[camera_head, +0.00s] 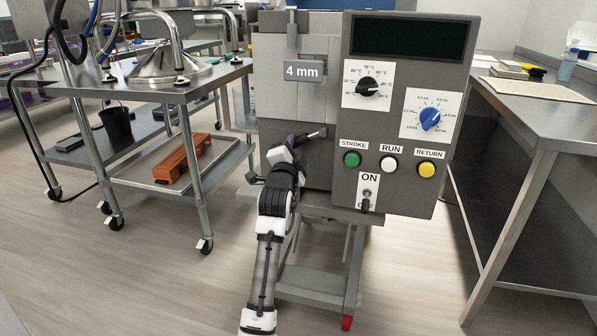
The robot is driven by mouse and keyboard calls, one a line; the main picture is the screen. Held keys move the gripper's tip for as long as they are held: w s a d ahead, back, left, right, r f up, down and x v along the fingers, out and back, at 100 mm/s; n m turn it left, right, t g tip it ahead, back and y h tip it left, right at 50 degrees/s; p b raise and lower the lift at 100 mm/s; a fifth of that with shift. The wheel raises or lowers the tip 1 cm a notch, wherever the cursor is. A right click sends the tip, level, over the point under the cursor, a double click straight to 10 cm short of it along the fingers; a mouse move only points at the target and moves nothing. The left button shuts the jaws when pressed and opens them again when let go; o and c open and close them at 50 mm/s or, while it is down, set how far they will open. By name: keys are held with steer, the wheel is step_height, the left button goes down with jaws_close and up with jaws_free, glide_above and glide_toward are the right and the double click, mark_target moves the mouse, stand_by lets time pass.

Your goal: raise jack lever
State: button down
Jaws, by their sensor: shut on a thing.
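The depositor machine (410,150) stands in the middle of the camera_head view, with a grey front block on its left and a dark control panel on its right. A short, dark lever (316,133), which I take to be the jack lever, sticks out at the lower front of the grey block. It slopes slightly up to the right. My gripper (298,141) is at the lever's left part and shut on it. The fingers are small here and partly hidden by my own wrist, so the exact grip is hard to see.
The panel has a dark screen, two dials, green, white and yellow buttons, and a toggle switch (366,198) near my arm. A steel cart (190,95) stands at left, with an orange-brown block (182,158) on its lower shelf. A steel table (550,130) is at right.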

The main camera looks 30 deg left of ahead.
steer(key=m+b, duration=0.1)
steer(key=r+m+b, duration=0.1)
steer(key=a+m+b, duration=0.1)
steer(key=shift+s+a+r+m, duration=0.1)
steer(key=shift+s+r+m, duration=0.15)
steer(key=shift+r+m, duration=0.05)
steer(key=shift+r+m+t+h+b, duration=0.3)
steer(key=shift+r+m+h+b, duration=0.25)
steer(key=shift+m, duration=0.25)
steer(key=shift+r, duration=0.2)
stand_by(1.1)
steer(key=c, duration=1.5)
jaws_free()
steer(key=shift+r, duration=0.1)
